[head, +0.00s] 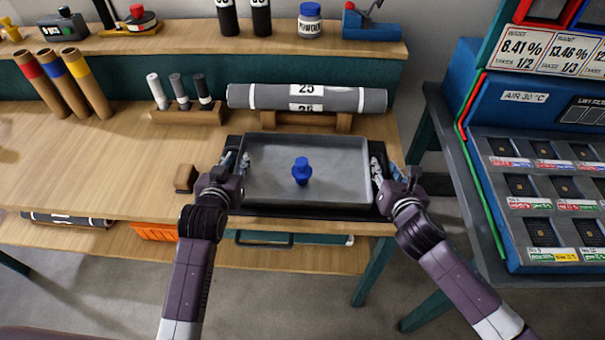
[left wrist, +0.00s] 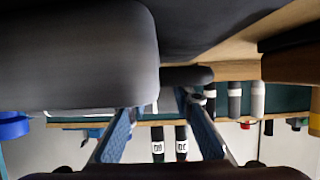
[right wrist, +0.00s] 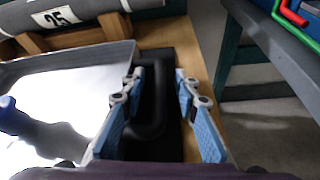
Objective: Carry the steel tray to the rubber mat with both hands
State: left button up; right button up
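The steel tray (head: 265,187) is at the front of the bench, over a flat black mat (head: 275,212) whose edges show around it. Whether the tray touches the mat is hard to tell. A blue knob-shaped piece (head: 302,172) stands upright in the tray. My left gripper (head: 228,165) is at the tray's left side. In the left wrist view its fingers are apart, with a dark bar near the tips. My right gripper (head: 385,172) is at the right side. In the right wrist view its fingers are apart, with a black handle (right wrist: 156,115) between them.
A grey roll (head: 340,98) lies on wooden supports behind the tray. A pen holder (head: 188,115) and a small wooden block (head: 185,177) are to the left. A blue parts cabinet (head: 490,140) stands at right. The bench's left part is clear.

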pick_arm(q)
jog(key=v, duration=1.2)
pick_arm(e)
jog(key=shift+s, duration=0.1)
jog(key=v, duration=1.2)
